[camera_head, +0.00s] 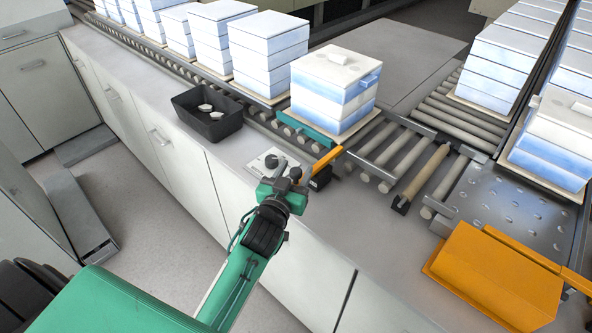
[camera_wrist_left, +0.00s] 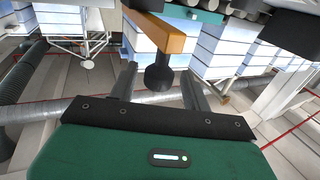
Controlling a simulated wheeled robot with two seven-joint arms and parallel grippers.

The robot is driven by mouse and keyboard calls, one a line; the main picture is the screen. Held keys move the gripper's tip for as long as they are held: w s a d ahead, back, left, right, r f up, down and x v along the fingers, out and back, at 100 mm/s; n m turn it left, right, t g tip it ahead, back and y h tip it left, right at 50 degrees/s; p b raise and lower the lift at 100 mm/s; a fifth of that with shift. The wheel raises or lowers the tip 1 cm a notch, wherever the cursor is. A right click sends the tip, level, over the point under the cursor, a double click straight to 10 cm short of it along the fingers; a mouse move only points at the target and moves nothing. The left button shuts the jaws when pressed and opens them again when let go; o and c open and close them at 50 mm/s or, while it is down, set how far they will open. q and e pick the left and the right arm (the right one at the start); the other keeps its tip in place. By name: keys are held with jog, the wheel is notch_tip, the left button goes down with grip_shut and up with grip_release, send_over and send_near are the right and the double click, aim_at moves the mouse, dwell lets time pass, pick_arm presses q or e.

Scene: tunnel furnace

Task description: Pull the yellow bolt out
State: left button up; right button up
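The yellow bolt shows as an orange-yellow bar (camera_head: 327,160) at the near edge of the roller conveyor, beside a small black block. In the left wrist view the bar (camera_wrist_left: 163,35) has a dark knob (camera_wrist_left: 158,75) hanging from its end. My left gripper (camera_head: 287,176) is just left of the bar in the head view. In the left wrist view its two dark fingers (camera_wrist_left: 159,80) are spread, one on each side of the knob, with visible gaps. They do not appear closed on it. My right gripper is in neither view.
A stack of white-blue blocks (camera_head: 335,88) stands on the conveyor just behind the bar. A black tray (camera_head: 208,124) with small white pieces is on the counter to the left. A large orange box (camera_head: 495,275) stands at the right. Bare counter (camera_head: 375,235) lies between.

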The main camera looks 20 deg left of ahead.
pick_arm(q)
jog(key=shift+r, duration=0.1)
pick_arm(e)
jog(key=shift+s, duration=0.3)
pick_arm(q)
jog(key=shift+s, duration=0.1)
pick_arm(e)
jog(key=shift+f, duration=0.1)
pick_arm(q)
jog(key=shift+s, duration=0.35)
jog(key=s+b, duration=0.3)
jog(key=s, duration=1)
jog(key=shift+d, duration=0.3)
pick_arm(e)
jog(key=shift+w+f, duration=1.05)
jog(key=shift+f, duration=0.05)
